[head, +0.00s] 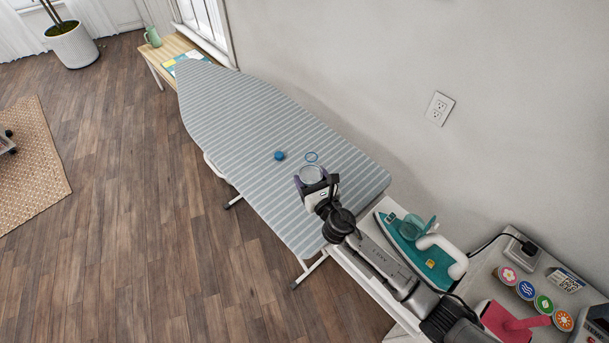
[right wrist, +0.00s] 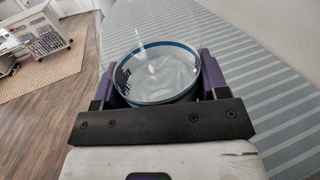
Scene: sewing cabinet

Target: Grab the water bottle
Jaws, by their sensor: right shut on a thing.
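My right gripper (head: 311,176) is over the grey striped ironing board, near its right end. It is shut on a clear round container, which I take to be the water bottle (head: 312,174). In the right wrist view the bottle (right wrist: 158,72) shows as a clear cylinder with a blue rim between the purple fingers of the right gripper (right wrist: 158,80). Its lower part is hidden, and I cannot tell whether it touches the board. My left gripper is not in view.
A teal iron (head: 425,255) stands on the white surface to the right. The board's far left part is clear.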

